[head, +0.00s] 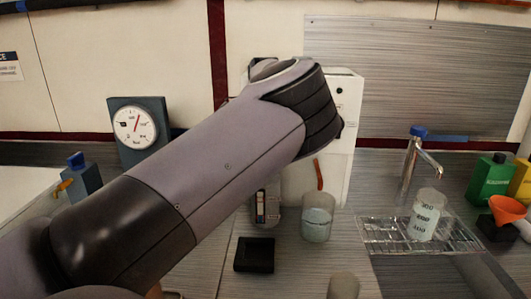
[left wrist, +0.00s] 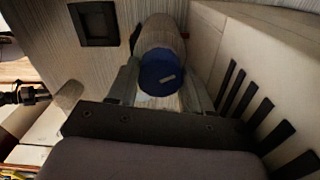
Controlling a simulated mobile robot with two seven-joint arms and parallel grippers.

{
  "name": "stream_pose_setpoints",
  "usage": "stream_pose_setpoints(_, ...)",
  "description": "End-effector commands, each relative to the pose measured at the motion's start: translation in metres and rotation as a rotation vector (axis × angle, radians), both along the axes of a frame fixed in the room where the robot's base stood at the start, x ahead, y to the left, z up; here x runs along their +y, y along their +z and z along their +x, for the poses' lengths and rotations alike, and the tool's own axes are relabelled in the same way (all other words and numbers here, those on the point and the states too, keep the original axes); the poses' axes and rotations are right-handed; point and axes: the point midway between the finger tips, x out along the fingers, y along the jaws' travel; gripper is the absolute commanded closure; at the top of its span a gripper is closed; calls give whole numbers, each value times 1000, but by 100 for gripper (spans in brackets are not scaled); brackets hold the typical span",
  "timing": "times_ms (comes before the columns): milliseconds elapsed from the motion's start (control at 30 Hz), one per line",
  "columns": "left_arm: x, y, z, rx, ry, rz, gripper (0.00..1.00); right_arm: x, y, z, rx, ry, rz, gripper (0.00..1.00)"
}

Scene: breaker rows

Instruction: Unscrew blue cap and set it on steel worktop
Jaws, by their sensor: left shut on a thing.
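The blue cap (left wrist: 160,76) shows in the left wrist view as a round blue disc with a small pale mark. It is at the near end of a grey cylindrical body (left wrist: 160,36), and I cannot tell whether it is still threaded on. My left gripper (left wrist: 160,88) has one finger on each side of the cap and is shut on it. In the head view my left arm hides this gripper and the cap. The grey streaked worktop (head: 340,255) spreads across the front. My right gripper is in neither view.
A square black tray (head: 254,255) and a glass beaker (head: 317,222) stand in front of a white appliance (head: 340,150). To the right are a wire rack (head: 385,236) with a marked beaker (head: 426,214), a tap (head: 411,160) and a green bottle (head: 490,180). A dial gauge (head: 136,128) stands at left.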

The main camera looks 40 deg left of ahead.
Motion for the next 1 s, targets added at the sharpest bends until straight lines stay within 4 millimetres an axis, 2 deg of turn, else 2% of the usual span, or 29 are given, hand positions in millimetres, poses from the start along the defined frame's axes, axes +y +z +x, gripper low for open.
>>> stream_pose_setpoints(33,0,5,0,3,62,2,77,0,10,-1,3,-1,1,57)
stream_pose_setpoints(300,0,3,0,3,401,2,77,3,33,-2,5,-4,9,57)
stream_pose_setpoints(700,0,1,0,2,880,2,77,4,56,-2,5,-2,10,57)
stream_pose_setpoints(833,0,1,0,0,987,2,77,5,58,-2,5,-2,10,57)
stream_pose_setpoints(1000,0,0,0,-1,1024,1,77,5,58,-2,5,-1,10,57)
